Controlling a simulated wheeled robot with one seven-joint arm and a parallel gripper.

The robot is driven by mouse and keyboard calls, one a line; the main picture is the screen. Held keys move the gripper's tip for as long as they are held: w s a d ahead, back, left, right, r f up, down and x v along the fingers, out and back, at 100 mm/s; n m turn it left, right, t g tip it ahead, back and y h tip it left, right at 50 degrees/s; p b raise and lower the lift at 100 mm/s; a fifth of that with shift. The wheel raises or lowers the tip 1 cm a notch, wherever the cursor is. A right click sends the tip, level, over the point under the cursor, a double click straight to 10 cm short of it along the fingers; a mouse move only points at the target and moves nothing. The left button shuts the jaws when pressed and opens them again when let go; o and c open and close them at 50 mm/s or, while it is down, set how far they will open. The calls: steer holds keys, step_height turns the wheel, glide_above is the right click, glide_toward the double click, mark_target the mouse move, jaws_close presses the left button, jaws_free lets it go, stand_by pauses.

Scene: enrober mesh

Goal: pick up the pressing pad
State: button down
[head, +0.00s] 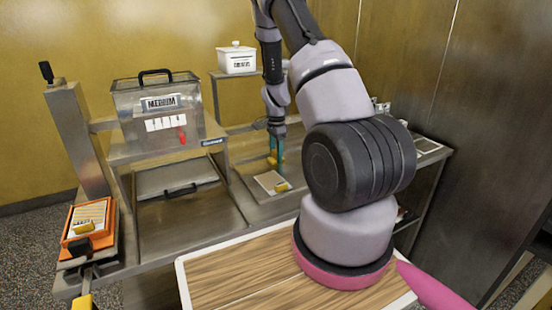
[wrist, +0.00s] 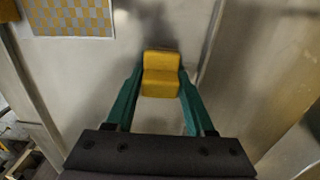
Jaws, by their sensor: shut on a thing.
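My gripper (head: 276,158) is over the steel bench, fingers pointing down. In the wrist view, its two green fingers (wrist: 160,88) are shut on a yellow stepped block (wrist: 160,72), which looks to be the pressing pad. In the head view the yellow block (head: 272,160) shows small between the fingertips. Whether it touches the surface below is hard to tell. Another small yellow piece (head: 282,187) sits at a pale card (head: 268,181) just in front of the gripper.
A clear bin labelled MEDIUM (head: 160,108) stands left of the arm. An orange tray (head: 72,240) with a yellow block is at far left. A white lidded box (head: 236,60) sits on a shelf behind. A wooden board (head: 240,270) lies in front.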

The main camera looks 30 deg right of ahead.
step_height(320, 180, up, 10)
steer(key=shift+r, duration=0.1)
stand_by(0.4)
